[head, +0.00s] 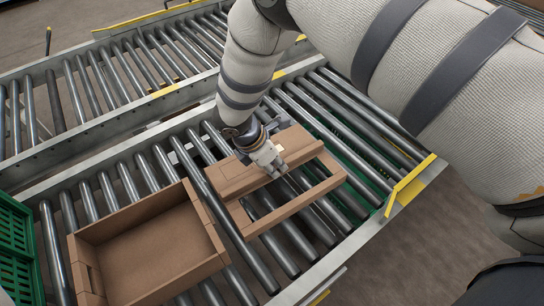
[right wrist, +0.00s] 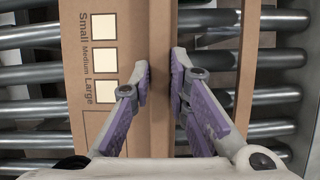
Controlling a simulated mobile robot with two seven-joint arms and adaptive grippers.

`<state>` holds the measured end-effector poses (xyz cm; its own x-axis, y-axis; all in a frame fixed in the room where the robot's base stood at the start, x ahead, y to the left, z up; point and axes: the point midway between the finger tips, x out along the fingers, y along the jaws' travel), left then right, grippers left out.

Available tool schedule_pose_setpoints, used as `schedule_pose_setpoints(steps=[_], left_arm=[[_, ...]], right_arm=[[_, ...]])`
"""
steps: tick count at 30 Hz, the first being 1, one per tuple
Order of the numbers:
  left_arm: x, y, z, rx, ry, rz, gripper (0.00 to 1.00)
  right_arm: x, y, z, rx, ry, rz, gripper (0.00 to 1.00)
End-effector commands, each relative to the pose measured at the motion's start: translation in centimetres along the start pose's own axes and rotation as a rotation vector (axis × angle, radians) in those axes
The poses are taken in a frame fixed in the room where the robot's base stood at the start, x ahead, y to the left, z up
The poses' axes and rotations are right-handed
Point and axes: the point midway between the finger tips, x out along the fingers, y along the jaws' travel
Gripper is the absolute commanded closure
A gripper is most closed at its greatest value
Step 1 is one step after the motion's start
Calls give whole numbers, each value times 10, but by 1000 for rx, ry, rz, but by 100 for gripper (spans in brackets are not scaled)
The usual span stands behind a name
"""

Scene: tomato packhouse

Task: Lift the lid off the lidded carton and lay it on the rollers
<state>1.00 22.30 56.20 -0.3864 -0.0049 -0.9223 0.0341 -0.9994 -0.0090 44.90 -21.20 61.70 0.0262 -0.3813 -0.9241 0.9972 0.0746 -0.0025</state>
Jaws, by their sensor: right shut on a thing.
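The carton (head: 148,242) stands open and empty on the rollers, its inside floor showing. The brown lid (head: 240,176) is to its right, apart from it, with a wide panel and a framed opening through which rollers show. It lies flat on or just above the rollers; I cannot tell which. My right gripper (head: 270,160) is shut on an edge of the lid beside the opening. In the right wrist view the fingers (right wrist: 160,88) sit either side of that edge, and the lid's panel (right wrist: 75,120) carries size words and pale squares. My left gripper is not in view.
The roller conveyor (head: 292,262) runs under both pieces, with a second roller line (head: 85,90) behind. A green crate (head: 18,250) stands at the left edge. Another green thing (head: 345,150) shows among the rollers at right. A yellow end piece (head: 408,185) marks the conveyor's right corner.

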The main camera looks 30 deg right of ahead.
Motion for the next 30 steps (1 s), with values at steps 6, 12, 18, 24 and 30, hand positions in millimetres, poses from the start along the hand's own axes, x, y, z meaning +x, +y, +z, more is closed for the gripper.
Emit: schedule_pose_setpoints(steps=[6, 12, 18, 24, 30], left_arm=[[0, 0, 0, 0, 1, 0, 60], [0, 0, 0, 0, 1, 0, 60], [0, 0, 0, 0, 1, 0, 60], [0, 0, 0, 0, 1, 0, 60], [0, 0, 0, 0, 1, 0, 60]], right_arm=[[-1, 1, 0, 1, 0, 3, 100], [-1, 1, 0, 1, 0, 2, 60], [-1, 1, 0, 1, 0, 2, 73], [-1, 1, 0, 1, 0, 2, 74], [-1, 1, 0, 1, 0, 2, 74]])
